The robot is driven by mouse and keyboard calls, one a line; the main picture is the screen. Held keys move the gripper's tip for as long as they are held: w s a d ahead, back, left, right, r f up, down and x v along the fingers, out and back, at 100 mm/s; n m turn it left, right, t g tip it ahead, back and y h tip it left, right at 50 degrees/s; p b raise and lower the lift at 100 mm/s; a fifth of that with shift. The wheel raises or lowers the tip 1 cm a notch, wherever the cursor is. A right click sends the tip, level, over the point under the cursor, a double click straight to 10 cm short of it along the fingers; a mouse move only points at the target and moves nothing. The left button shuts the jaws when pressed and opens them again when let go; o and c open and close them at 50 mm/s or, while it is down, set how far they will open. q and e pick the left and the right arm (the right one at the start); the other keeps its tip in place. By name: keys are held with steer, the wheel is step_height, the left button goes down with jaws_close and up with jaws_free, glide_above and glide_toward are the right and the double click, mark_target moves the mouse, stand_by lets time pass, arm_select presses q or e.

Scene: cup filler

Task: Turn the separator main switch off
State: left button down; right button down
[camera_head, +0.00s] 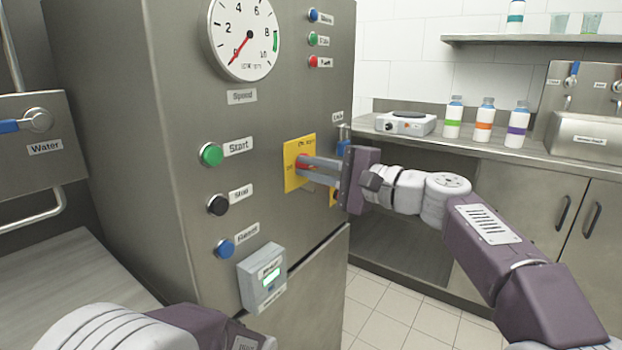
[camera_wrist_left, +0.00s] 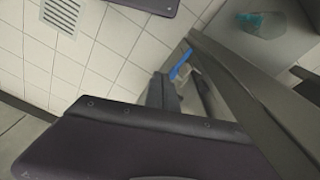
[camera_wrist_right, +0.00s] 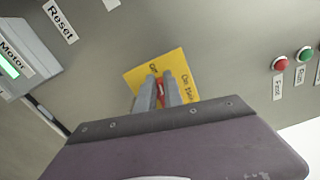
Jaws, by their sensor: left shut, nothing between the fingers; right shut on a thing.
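The main switch has a yellow plate (camera_head: 291,176) on the front of the grey steel cabinet, with a red handle on it. In the right wrist view the yellow plate (camera_wrist_right: 183,68) carries "On" and "Off" lettering, and the red handle (camera_wrist_right: 161,88) shows between the fingers. My right gripper (camera_head: 306,166) reaches in from the right and is shut on the red handle; the fingers cover most of it. My left arm is low at the left in the head view; the left gripper (camera_wrist_left: 163,92) shows in its own wrist view, shut and empty.
Start (camera_head: 211,155), stop (camera_head: 218,205) and reset (camera_head: 225,249) buttons sit left of the plate, with a motor meter box (camera_head: 262,278) below and a speed gauge (camera_head: 240,38) above. A counter (camera_head: 460,146) with several bottles is at the right.

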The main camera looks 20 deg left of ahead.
steer(key=shift+f+n+b, duration=0.35)
steer(key=shift+n+b, duration=0.4)
steer(key=shift+n, duration=0.35)
steer(key=c, duration=1.5)
jaws_free()
steer(key=shift+o, duration=0.2)
steer(key=shift+d, duration=0.1)
steer(key=v, duration=0.9)
